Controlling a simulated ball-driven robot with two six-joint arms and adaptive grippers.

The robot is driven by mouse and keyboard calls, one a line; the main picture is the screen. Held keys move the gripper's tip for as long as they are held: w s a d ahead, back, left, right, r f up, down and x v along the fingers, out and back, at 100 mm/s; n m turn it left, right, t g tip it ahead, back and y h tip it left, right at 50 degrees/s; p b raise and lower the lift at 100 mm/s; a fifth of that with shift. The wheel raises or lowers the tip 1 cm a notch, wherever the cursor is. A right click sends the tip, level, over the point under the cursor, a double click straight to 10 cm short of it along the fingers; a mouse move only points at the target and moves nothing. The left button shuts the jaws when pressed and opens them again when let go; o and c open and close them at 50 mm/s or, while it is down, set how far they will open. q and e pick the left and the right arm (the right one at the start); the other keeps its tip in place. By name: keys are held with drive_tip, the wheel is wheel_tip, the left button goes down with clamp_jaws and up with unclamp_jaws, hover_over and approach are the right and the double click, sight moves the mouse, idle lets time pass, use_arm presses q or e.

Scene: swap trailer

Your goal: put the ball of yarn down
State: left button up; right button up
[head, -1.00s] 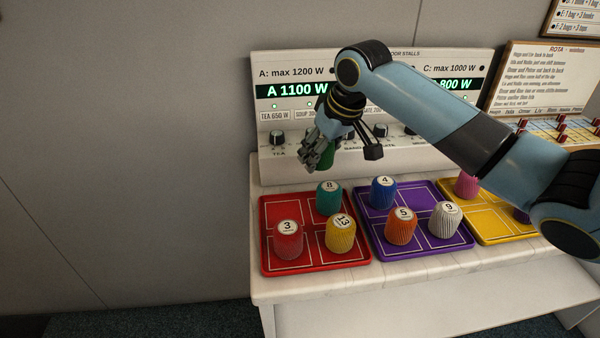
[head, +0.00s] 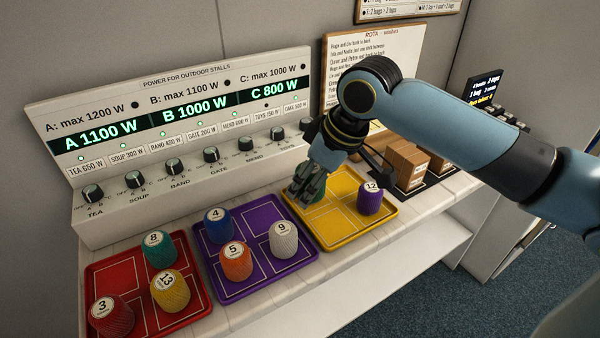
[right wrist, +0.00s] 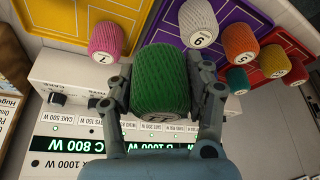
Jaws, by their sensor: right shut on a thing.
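My right gripper (head: 308,192) is shut on a green ball of yarn (right wrist: 160,80). In the head view only a sliver of green (head: 292,198) shows beside the fingers, near the left edge of the yellow tray (head: 345,237). A purple ball 12 (head: 370,198) stands at the yellow tray's right. A pink ball (right wrist: 107,38) shows in the right wrist view; the head view does not show it. My left gripper is out of view.
The purple tray (head: 262,288) holds balls 4 (head: 220,227), 5 (head: 236,261) and 9 (head: 284,240). The red tray (head: 110,272) holds balls 8 (head: 159,248), 13 (head: 170,291) and 3 (head: 111,317). The knobbed power panel (head: 190,150) stands behind. Brown boxes (head: 405,165) stand right.

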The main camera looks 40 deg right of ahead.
wheel_tip(320, 180, down, 2)
drive_tip(key=w+a, duration=0.2)
drive_tip(key=w, duration=0.1)
approach(259, 216)
drive_tip(key=shift+w+a+f, duration=0.2)
drive_tip(key=shift+w+f, duration=0.3)
drive_tip(key=shift+w, duration=0.35)
drive_tip(key=shift+w+a+f, duration=0.1)
drive_tip(key=shift+w+f, duration=0.05)
drive_tip(key=shift+w, duration=0.15)
drive_tip(key=shift+w+f, duration=0.1)
drive_tip(key=shift+f, duration=0.2)
wheel_tip(259, 216, down, 3)
drive_tip(key=shift+f+b, duration=0.2)
drive_tip(key=shift+b, duration=0.1)
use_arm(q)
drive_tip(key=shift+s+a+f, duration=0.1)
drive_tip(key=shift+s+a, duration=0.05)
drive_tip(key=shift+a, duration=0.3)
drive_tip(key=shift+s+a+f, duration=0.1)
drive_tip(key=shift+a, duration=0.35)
use_arm(e)
drive_tip(key=shift+f, duration=0.1)
drive_tip(key=o, duration=1.1)
drive_tip(key=shift+f, duration=0.15)
